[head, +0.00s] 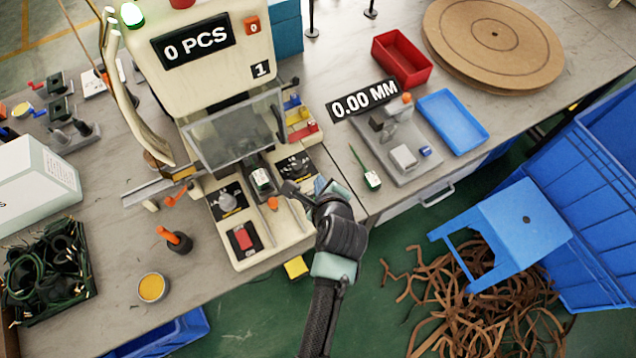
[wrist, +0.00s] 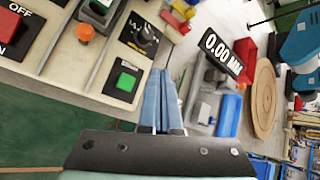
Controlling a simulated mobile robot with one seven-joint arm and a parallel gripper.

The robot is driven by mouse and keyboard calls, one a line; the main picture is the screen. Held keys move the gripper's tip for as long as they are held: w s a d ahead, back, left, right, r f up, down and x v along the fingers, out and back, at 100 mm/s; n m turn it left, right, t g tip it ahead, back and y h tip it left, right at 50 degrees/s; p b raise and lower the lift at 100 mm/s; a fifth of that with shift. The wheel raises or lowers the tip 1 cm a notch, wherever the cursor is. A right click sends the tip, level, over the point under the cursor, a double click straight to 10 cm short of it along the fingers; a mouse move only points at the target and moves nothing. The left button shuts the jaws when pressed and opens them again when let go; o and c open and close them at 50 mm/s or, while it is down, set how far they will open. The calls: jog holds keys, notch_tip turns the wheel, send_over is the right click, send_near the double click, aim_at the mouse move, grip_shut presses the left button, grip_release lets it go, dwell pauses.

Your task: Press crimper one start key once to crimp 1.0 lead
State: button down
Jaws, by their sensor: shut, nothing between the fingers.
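Crimper one (head: 215,75) is the cream machine with a "0 PCS" display and a "1" plate. In the wrist view its green start key (wrist: 127,82) sits on a black plate, left of my fingers and apart from them. My gripper (wrist: 161,75) is shut and empty, its pale blue fingers together. In the head view my gripper (head: 322,184) hangs over the front right of the crimper and hides the green key.
An orange button (head: 273,203) and a red switch (head: 242,238) share the panel. A clear guard (head: 235,130) stands above the crimping spot. The measuring stand (head: 405,145) with its "0.00 MM" display is to the right. A crate of dark leads (head: 47,262) is far left.

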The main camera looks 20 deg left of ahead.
dwell(0.3)
notch_tip(320, 180, down, 7)
jog(key=b, duration=0.7)
jog(key=shift+r+b, duration=0.15)
jog(key=shift+b, duration=0.25)
jog(key=shift+f+b, duration=0.55)
jog(key=shift+f, duration=0.5)
jog(key=shift+f, duration=0.2)
dwell(0.4)
jog(key=shift+f, duration=0.25)
